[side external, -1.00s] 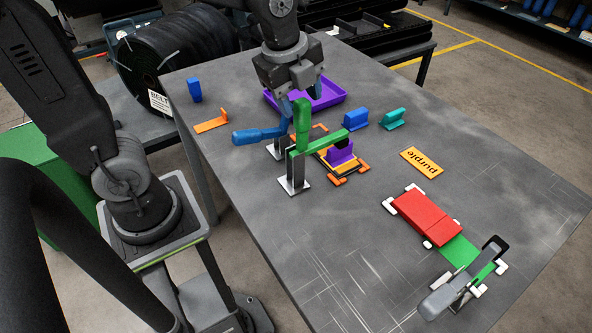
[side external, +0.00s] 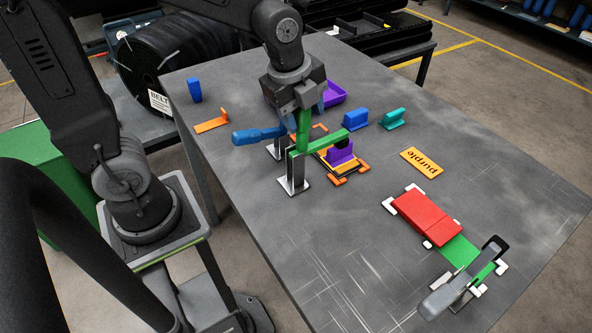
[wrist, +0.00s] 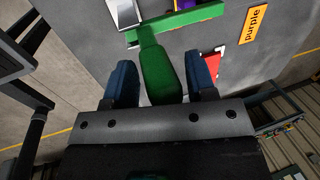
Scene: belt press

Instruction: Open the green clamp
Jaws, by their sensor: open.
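The green clamp (side external: 318,142) stands on a metal bracket near the middle of the table. Its handle points up and its arm reaches right, its tip over the purple block (side external: 339,152). My gripper (side external: 309,110) is above the clamp, pointing down around the upright handle. In the wrist view the green handle (wrist: 162,72) lies between the two blue fingers of my gripper (wrist: 162,80), with a gap on each side. The fingers are open. The top of the handle is hidden by my gripper in the side view.
The blue clamp (side external: 258,135) stands close behind and left. A purple tray (side external: 331,94), a blue block (side external: 355,119) and a teal block (side external: 394,119) lie beyond. A red block (side external: 425,216) and a grey-handled clamp (side external: 447,296) are at the front right. The left front table is clear.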

